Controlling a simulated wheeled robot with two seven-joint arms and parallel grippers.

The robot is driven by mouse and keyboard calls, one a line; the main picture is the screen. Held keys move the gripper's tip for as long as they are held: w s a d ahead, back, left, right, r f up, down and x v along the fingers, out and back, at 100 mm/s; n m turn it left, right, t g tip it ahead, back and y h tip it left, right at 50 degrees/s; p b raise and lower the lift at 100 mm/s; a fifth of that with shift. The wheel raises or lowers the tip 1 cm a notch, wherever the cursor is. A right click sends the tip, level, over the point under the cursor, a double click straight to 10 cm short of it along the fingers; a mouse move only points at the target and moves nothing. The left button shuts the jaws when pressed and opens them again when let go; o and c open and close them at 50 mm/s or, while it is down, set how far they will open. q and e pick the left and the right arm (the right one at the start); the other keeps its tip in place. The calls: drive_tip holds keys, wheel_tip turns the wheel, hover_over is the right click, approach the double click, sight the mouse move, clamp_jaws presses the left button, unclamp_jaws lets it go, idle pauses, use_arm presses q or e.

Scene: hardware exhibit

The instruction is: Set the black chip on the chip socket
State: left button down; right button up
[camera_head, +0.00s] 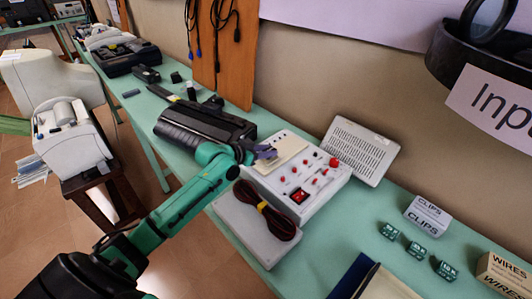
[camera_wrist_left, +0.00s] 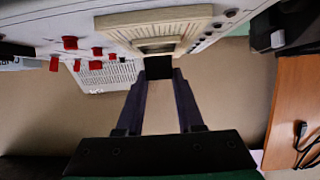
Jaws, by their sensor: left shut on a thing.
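My left gripper (camera_head: 266,152) is at the left edge of the beige chip socket (camera_head: 288,151) on top of a white box with red knobs (camera_head: 300,192). In the left wrist view, the purple fingers (camera_wrist_left: 158,77) are shut on the small black chip (camera_wrist_left: 158,66). The chip is in front of the socket (camera_wrist_left: 158,30), near the edge of its square recess. I cannot tell whether the chip touches the socket. In the head view I cannot make out the chip at the fingers. My right gripper is not in view.
A grey slab with a coiled dark cable (camera_head: 265,217) lies in front of the box. A slotted white panel (camera_head: 358,149) leans behind it. A black machine (camera_head: 200,125) stands to the left. Green terminal blocks (camera_head: 416,250) and a clips box (camera_head: 427,215) are on the right.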

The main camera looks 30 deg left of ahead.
use_arm(q)
drive_tip(key=shift+f, duration=0.75)
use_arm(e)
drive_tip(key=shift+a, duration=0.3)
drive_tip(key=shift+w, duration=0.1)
use_arm(q)
drive_tip(key=shift+f, duration=0.2)
drive_tip(key=c, duration=0.5)
unclamp_jaws()
drive_tip(key=shift+r, duration=0.1)
drive_tip(key=shift+c, duration=0.2)
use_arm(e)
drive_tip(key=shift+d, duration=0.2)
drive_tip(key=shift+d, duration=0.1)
